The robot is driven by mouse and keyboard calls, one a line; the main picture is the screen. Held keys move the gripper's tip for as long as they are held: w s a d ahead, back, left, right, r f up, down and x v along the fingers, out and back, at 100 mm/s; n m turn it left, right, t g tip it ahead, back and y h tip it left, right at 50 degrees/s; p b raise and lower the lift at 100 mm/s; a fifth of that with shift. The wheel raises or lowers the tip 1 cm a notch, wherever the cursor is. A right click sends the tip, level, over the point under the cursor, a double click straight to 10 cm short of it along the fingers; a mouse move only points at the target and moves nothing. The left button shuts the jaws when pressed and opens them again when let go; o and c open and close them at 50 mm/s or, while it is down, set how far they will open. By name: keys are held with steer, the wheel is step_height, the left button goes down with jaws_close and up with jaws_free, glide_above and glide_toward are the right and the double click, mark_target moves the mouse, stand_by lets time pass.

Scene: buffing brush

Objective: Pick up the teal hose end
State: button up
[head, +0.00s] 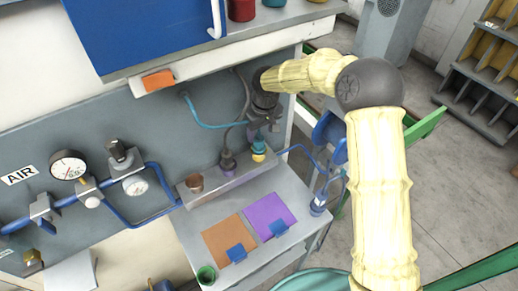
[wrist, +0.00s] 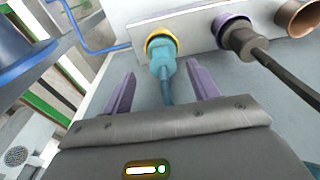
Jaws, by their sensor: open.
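The teal hose end (wrist: 161,58) sits at a yellow-ringed port (wrist: 161,38) on a pale manifold block (wrist: 191,28), as the wrist view shows. In the head view the teal hose end (head: 259,144) is just below my gripper (head: 264,127). In the wrist view my gripper (wrist: 161,73) is open, with one purple finger on each side of the teal hose end and its hose. A gap shows between each finger and the hose. Whether the hose end is fully seated in the port cannot be told.
A dark grey hose end (wrist: 248,39) sits in a purple-ringed port beside it, with a bare copper port (wrist: 298,16) further right. Orange (head: 229,241) and purple (head: 269,214) mats lie on the shelf. Blue pipes and gauges (head: 68,165) are on the left.

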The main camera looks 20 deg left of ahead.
mark_target(259, 138)
steer(key=f+p, duration=0.2)
steer(key=a+f+p, duration=0.1)
steer(key=f, duration=0.1)
steer(key=shift+w+f+p, duration=0.15)
steer(key=shift+f+p, duration=0.1)
steer(key=shift+p, duration=0.1)
steer(key=shift+f, duration=0.35)
steer(key=c, duration=1.1)
